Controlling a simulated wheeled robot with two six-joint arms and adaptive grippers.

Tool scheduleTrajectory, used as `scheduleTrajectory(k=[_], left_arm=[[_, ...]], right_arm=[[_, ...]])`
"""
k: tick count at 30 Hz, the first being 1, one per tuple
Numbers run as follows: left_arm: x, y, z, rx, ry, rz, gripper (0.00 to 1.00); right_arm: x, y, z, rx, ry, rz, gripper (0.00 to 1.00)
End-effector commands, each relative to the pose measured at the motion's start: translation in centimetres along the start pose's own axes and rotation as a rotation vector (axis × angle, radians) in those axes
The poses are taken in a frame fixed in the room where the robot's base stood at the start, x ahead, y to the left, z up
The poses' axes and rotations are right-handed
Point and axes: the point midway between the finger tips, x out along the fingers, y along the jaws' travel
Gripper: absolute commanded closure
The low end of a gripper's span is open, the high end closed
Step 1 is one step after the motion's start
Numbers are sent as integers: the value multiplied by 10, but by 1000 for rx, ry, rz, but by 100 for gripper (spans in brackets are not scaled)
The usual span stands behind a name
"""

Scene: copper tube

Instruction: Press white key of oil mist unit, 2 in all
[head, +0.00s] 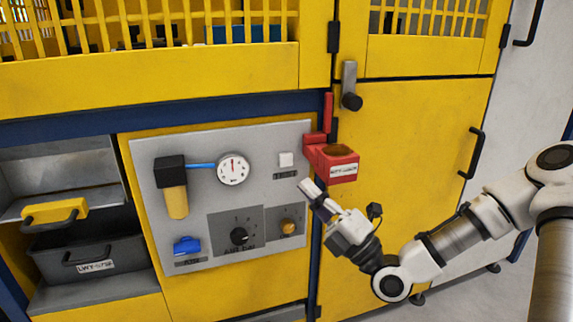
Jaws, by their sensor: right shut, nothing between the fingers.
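The oil mist unit is a grey panel (205,221) on the yellow machine front. My right gripper (308,192) is shut and empty. Its tip is a little below and to the right of the white key, apart from it in the picture. How far the tip is from the panel face is hard to tell. My left gripper is not in view.
A pressure gauge (233,169), an amber bowl filter (175,200), a blue valve (187,246), a black knob (239,236) and a brass knob (288,226) share the panel. A red box (335,164) juts out beside my gripper. A drawer (92,258) stands at left.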

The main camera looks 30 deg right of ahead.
Motion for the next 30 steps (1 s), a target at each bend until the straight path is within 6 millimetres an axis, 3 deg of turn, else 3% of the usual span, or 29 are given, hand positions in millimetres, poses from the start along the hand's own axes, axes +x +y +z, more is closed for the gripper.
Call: scheduleTrajectory(k=[5, 18, 30], left_arm=[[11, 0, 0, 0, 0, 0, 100], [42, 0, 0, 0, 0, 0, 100], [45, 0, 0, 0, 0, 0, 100]], right_arm=[[6, -10, 5, -4, 3, -2, 100], [49, -41, 36, -3, 3, -3, 100], [61, -45, 44, 1, 0, -1, 100]])
